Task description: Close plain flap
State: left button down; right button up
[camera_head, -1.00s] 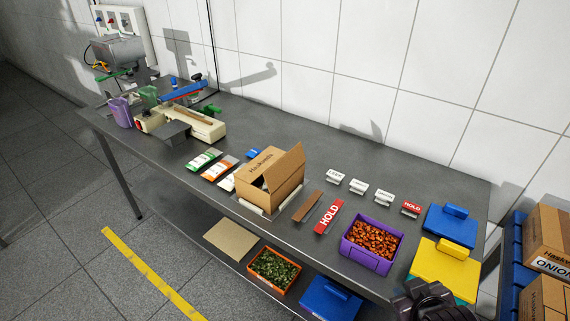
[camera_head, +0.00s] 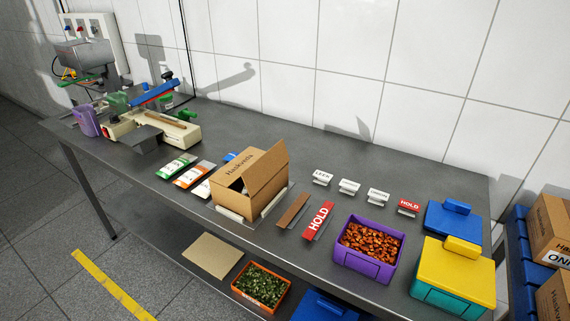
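A brown cardboard box (camera_head: 232,202) stands on the grey steel table, left of its middle. A printed flap (camera_head: 243,164) with dark lettering lies across part of the top. A plain brown flap (camera_head: 268,170) stands raised and tilted at the box's right side. A dark gap into the box shows between the flaps, and its contents cannot be made out. Neither of my grippers shows in the view.
Pouches (camera_head: 190,176) lie left of the box. A brown strip (camera_head: 293,210), a red HOLD sign (camera_head: 318,220) and small white labels (camera_head: 350,187) lie right. A purple bin (camera_head: 364,262) and lidded bins (camera_head: 456,270) stand farther right. A sealer (camera_head: 152,128) stands left.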

aim_at(262, 169)
jog(key=j+z, duration=0.15)
jog(key=z, duration=0.35)
jog(key=i+j+z, duration=0.1)
jog(key=z, duration=0.35)
jog(key=j+z, duration=0.3)
jog(key=j, duration=0.15)
jog(key=k+j+z, duration=0.1)
jog(key=j+z, duration=0.15)
jog(key=j, duration=0.2)
jog(key=k+j+z, duration=0.1)
jog(key=j, duration=0.3)
jog(key=j+z, duration=0.1)
jog(key=j, duration=0.3)
jog(key=k, duration=0.05)
